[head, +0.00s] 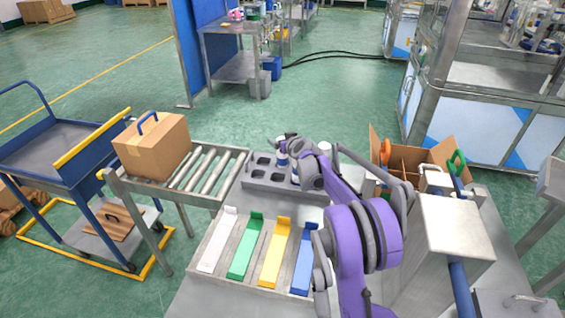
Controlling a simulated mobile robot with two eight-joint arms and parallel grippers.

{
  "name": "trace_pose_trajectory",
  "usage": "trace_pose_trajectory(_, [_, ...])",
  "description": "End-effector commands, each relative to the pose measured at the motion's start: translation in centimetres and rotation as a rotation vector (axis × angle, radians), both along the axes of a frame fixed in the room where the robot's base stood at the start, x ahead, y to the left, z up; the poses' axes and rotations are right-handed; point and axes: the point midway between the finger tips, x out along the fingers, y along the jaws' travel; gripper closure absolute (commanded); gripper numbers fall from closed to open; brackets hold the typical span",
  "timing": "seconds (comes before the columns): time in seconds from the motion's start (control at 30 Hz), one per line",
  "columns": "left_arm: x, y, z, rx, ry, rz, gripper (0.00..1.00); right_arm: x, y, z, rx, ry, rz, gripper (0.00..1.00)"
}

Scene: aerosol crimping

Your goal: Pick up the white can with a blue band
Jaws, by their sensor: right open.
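A grey tray with round sockets (258,182) sits at the back of the worktable. A white can with a blue band (282,158) stands at the tray's back row. My right gripper (283,142) is open at the top of this can, with the purple arm reaching in from the lower right. Whether the fingers touch the can is too small to tell. Another white can (295,176) shows in part in front of it, and a white can top (325,147) shows behind my arm. My left gripper is out of view.
A cardboard box (153,147) sits on a roller conveyor (210,172) at left. White, green, yellow and blue (303,272) angled pieces lie in a front tray. A divided carton (398,160) and a metal press (445,235) stand at right.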

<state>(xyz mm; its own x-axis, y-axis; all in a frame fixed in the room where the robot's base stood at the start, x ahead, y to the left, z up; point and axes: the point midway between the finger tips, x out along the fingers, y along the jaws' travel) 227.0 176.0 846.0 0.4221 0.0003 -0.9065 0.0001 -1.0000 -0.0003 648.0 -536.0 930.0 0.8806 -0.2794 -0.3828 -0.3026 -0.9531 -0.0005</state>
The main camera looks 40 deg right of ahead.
Motion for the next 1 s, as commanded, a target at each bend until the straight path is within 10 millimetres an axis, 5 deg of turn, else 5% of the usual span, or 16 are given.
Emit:
trace_pose_trajectory(0.13, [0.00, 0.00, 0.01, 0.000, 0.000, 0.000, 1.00, -0.02, 0.02, 0.02, 0.000, 0.000, 0.000, 0.13])
trace_pose_trajectory(0.6, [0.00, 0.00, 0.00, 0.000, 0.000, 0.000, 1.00, -0.04, 0.02, 0.03, 0.000, 0.000, 0.000, 0.98])
trace_pose_trajectory(1.0, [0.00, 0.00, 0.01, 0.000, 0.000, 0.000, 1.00, -0.04, 0.02, 0.06, 0.000, 0.000, 0.000, 1.00])
